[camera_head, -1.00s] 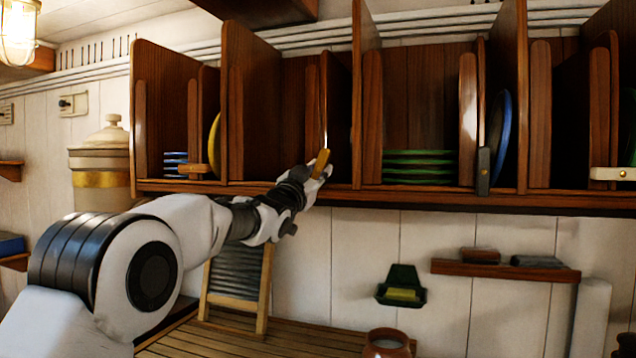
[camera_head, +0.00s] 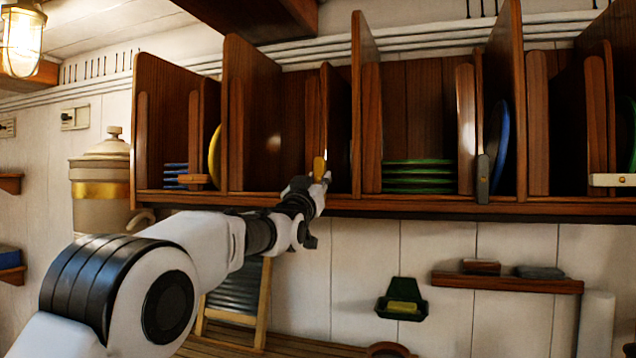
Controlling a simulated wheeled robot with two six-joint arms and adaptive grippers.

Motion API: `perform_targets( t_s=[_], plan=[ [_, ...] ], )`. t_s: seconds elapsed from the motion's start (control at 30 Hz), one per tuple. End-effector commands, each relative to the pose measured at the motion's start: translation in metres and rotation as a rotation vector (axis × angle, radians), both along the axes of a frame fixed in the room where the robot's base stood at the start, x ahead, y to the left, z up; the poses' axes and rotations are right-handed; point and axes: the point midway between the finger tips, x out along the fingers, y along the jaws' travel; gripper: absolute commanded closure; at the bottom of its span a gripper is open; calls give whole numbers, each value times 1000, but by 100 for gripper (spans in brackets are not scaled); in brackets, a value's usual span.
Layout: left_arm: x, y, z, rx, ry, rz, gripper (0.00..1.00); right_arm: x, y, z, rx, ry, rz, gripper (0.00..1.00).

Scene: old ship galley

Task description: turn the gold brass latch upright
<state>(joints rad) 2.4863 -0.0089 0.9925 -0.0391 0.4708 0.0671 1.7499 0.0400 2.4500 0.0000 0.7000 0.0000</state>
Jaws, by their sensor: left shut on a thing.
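The gold brass latch (camera_head: 319,168) is at the front lower edge of the wooden plate rack, in the compartment left of the green plates. It stands close to upright. My left gripper (camera_head: 322,180) is at the latch's lower part and is shut on it; the fingers are small and partly hidden by the wrist. My right gripper is not in view.
The rack (camera_head: 430,205) also holds blue plates (camera_head: 176,175), a yellow plate (camera_head: 214,158) and green plates (camera_head: 417,177). A copper-coloured latch (camera_head: 194,179), a grey latch (camera_head: 483,180) and a cream latch (camera_head: 612,180) sit on its front. A small shelf (camera_head: 507,284) is below.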

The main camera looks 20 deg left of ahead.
Motion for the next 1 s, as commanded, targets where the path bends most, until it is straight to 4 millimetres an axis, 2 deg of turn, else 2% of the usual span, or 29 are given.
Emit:
perform_targets(
  t_s=[0.03, 0.1, 0.13, 0.17, 0.2, 0.5, 0.63, 0.77, 1.0],
  plan=[
    [2, 0, -7, -1, 12, -1, 100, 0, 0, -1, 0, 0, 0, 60],
    [2, 0, -7, -1, 12, -1, 100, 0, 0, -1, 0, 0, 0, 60],
    [2, 0, -7, -1, 12, -1, 64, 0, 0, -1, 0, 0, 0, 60],
    [2, 0, -7, 0, 12, 0, 54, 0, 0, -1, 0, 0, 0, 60],
    [2, 0, -6, 0, 11, 0, 50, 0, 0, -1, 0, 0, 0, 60],
    [0, 0, -2, 0, 4, 0, 50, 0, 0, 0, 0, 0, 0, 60],
    [-9, 0, -5, 1, 4, 0, 50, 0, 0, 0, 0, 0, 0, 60],
    [-29, 1, -14, 1, 6, 0, 50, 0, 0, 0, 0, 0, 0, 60],
    [-81, 2, -36, 1, 6, 0, 50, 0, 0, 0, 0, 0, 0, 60]
  ],
)
